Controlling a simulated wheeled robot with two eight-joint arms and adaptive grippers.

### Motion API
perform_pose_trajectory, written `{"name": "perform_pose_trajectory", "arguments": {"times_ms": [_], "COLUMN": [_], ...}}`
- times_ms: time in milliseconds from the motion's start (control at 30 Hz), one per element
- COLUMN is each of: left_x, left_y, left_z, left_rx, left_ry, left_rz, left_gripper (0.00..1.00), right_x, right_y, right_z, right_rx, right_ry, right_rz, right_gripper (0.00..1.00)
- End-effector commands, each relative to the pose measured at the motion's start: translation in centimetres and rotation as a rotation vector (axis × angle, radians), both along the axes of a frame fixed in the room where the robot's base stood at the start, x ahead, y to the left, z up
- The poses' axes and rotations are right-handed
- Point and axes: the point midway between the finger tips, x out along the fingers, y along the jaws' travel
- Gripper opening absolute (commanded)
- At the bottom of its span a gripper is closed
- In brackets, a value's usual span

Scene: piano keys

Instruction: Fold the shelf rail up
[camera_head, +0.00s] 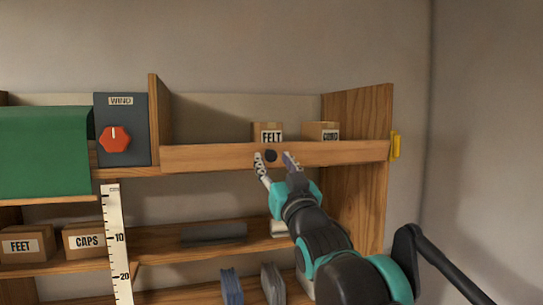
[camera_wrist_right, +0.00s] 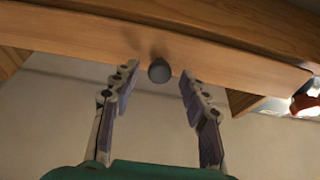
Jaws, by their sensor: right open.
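The shelf rail (camera_head: 210,157) is a long wooden board across the front of the upper shelf. It stands upright, hiding the lower part of the boxes behind it. A dark round knob (camera_head: 271,156) sits on its front face. My right gripper (camera_head: 274,158) is open, with one finger on each side of the knob and not closed on it. In the right wrist view the rail (camera_wrist_right: 225,62) crosses the top, and the knob (camera_wrist_right: 159,71) lies between the two open fingertips (camera_wrist_right: 157,76). Contact with the rail cannot be told. My left gripper is not in view.
Boxes marked FELT (camera_head: 271,132) and CORD (camera_head: 321,131) stand behind the rail. A yellow piece (camera_head: 396,145) is at the rail's right end. A WIND panel with a red knob (camera_head: 114,139), a green cover (camera_head: 45,150) and a white ruler (camera_head: 117,245) are at left.

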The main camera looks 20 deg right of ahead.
Motion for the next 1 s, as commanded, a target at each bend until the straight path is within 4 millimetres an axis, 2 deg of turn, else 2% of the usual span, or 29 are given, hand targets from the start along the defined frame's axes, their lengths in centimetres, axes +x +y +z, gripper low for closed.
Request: {"name": "perform_pose_trajectory", "arguments": {"times_ms": [200, 467, 633, 833, 1000], "left_x": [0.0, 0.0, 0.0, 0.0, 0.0], "left_y": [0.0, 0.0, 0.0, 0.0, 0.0], "left_z": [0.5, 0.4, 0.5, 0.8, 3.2], "left_rx": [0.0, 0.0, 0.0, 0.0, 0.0], "left_ry": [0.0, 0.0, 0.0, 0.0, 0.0], "left_rz": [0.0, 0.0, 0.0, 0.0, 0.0], "left_gripper": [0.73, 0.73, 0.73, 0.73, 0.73], "right_x": [1.7, 1.8, 1.8, 1.8, 2.2], "right_y": [0.0, 0.0, 0.0, 0.1, 0.1], "right_z": [0.7, 0.7, 0.7, 0.9, 2.1], "right_rx": [0.0, -0.001, -0.001, -0.001, -0.006], "right_ry": [0.001, 0.001, 0.001, 0.01, 0.114], "right_rz": [-0.001, -0.001, -0.001, 0.0, 0.002], "right_gripper": [0.45, 0.45, 0.0, 0.0, 0.0]}}
